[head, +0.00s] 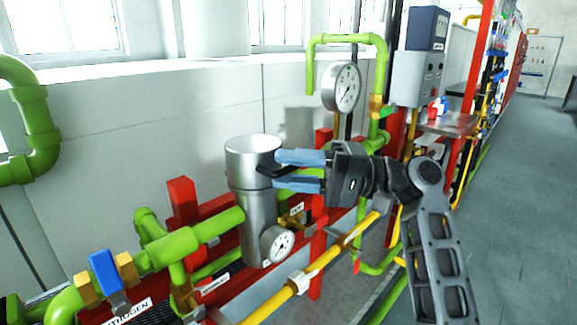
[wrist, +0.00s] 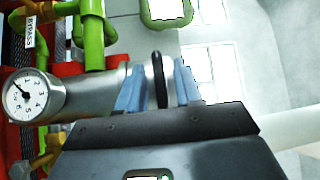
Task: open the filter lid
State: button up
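The filter is an upright metal cylinder (head: 258,215) in the middle of the head view. Its lid (head: 250,145) sits level on top, closed. A dark handle (head: 268,170) sticks out from the lid's right side; the wrist view shows this handle (wrist: 158,80) as a black bar. My gripper (head: 277,169) reaches in from the right with its two blue fingers spread, one above and one below the handle. In the wrist view, my gripper (wrist: 159,66) has the handle between its fingers, with a gap visible on each side.
A round gauge (head: 277,244) sits low on the filter's front, and another gauge (head: 341,87) stands behind my gripper. Green pipes (head: 190,238), a yellow pipe (head: 325,258) and red frame posts (head: 318,225) crowd around the filter. Open floor (head: 510,210) lies at right.

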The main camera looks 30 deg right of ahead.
jog(key=shift+w+a, duration=0.15)
jog(key=shift+a, duration=0.15)
jog(key=shift+c, duration=0.5)
grip_shut()
